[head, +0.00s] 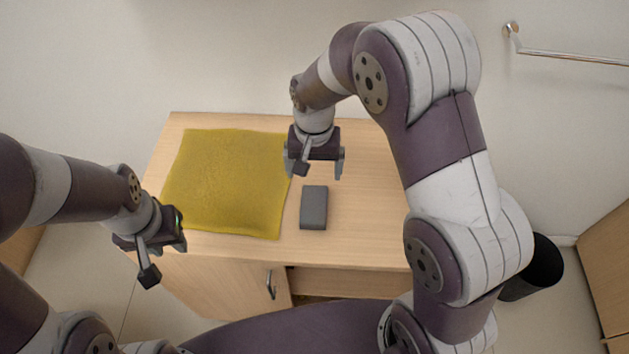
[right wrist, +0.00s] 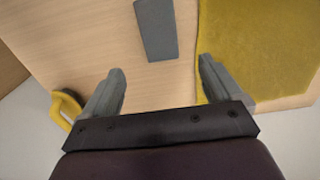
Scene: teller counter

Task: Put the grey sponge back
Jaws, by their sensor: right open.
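The grey sponge (head: 313,207) is a dark grey block lying on the wooden counter, just right of the yellow cloth. It also shows at the top of the right wrist view (right wrist: 155,28). My right gripper (head: 318,170) is open and empty over the counter, behind the sponge and apart from it. Its two fingers (right wrist: 162,88) show spread in the right wrist view, with bare wood between them. My left gripper (head: 152,240) hangs by the counter's front left edge, away from the sponge. Its fingers are not clear.
The yellow cloth (head: 225,185) covers the counter's left part. The wooden counter (head: 360,225) is bare right of the sponge. A yellow loop-shaped thing (right wrist: 66,107) shows in the right wrist view. A black bin (head: 535,265) stands at the right.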

